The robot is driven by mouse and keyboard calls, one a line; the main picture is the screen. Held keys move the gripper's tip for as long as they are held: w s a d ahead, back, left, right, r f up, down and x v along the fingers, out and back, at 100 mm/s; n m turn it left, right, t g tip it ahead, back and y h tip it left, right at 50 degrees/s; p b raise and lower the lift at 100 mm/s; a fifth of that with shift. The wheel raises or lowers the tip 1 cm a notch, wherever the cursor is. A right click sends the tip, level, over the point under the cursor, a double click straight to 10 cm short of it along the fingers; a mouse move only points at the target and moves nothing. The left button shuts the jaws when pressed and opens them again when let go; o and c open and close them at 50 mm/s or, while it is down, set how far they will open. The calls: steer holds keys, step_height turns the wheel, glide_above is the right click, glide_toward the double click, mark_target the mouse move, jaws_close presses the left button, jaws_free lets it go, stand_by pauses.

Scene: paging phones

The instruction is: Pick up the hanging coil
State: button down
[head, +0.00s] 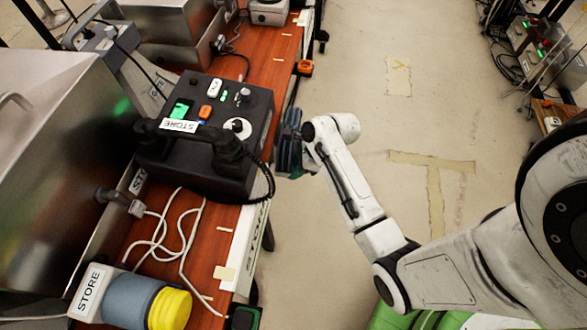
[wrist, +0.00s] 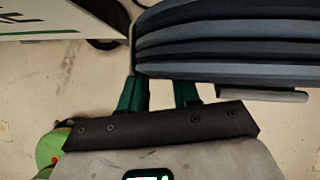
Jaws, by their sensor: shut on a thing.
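The coil (wrist: 230,50), thick dark blue-grey loops, fills the upper right of the wrist view. In the head view the coil (head: 289,141) hangs beside the table's right edge, next to the black phone, partly hidden by my wrist. My gripper (wrist: 160,84) is shut on the coil, its two green fingers apart with their tips reaching the loops' lower edge. The exact contact is hidden behind the loops. In the head view my gripper (head: 290,168) is mostly covered by my wrist and hard to make out.
A black desk phone (head: 215,165) with a curly cord stands at the edge of the wooden table (head: 165,205). White cable, a blue-yellow cylinder (head: 150,302) and steel boxes (head: 60,110) lie left. Open floor (head: 400,120) is at right, with a rack of devices beyond.

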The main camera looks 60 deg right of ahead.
steer(key=s+d, duration=0.4)
steer(key=s, duration=0.3)
steer(key=s+d, duration=0.5)
steer(key=s, duration=0.3)
steer(key=shift+f+p, duration=0.15)
steer(key=shift+p, duration=0.3)
stand_by(0.4)
